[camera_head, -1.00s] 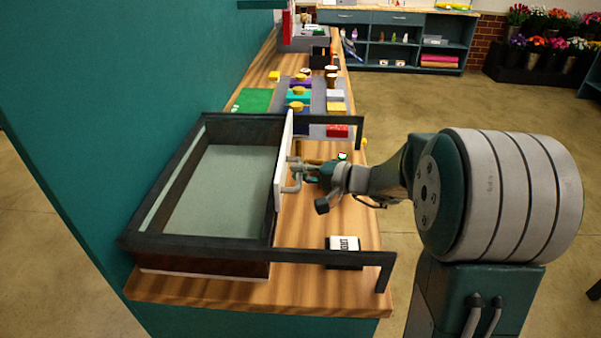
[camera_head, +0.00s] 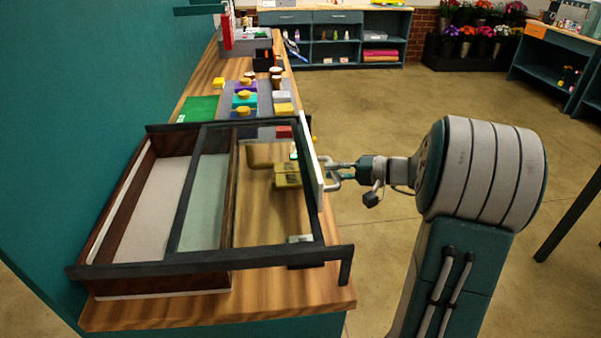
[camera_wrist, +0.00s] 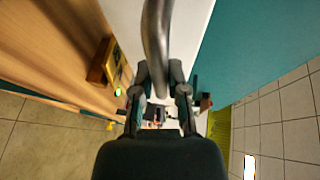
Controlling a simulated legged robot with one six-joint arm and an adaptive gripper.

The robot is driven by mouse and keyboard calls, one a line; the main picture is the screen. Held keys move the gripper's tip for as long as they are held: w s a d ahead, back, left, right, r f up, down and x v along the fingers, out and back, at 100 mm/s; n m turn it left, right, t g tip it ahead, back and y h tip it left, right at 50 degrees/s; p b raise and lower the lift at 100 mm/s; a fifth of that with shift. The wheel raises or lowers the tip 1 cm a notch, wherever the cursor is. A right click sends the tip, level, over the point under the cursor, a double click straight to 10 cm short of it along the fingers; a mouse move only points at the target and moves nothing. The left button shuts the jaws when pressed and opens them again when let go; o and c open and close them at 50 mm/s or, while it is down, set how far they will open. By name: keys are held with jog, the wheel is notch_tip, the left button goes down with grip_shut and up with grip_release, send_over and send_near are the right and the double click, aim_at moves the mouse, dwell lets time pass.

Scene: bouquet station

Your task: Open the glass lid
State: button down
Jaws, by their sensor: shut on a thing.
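The glass lid (camera_head: 210,195) is a dark-framed clear pane with a white front panel (camera_head: 313,165) and a metal handle (camera_head: 332,182). It is slid partway along the dark rails to the right, beyond the wooden box (camera_head: 118,205). The left part of the box is uncovered and its pale floor shows. My gripper (camera_head: 342,168) is shut on the handle at the panel's outer side. In the wrist view the curved handle (camera_wrist: 157,40) runs between the two fingers of my gripper (camera_wrist: 163,92); the exact contact is partly hidden.
Through the glass, a yellow object (camera_head: 288,176) and a small sign (camera_head: 300,240) show on the wooden counter (camera_head: 200,312). A green mat (camera_head: 198,108) and several coloured blocks lie beyond the box. Open floor (camera_head: 400,110) lies right of the counter.

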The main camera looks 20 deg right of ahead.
jog(key=shift+s+d+f, duration=0.1)
jog(key=shift+s+d, duration=0.15)
jog(key=shift+d, duration=0.4)
jog(key=shift+s+d+f, duration=0.1)
jog(key=shift+s+d, duration=0.15)
jog(key=shift+d, duration=0.45)
jog(key=shift+s+d+f, duration=0.1)
jog(key=shift+s+d, duration=0.15)
jog(key=shift+d, duration=0.4)
jog(key=c, duration=0.6)
grip_release()
jog(key=shift+c, duration=0.2)
jog(key=shift+r, duration=0.1)
jog(key=v, duration=1.2)
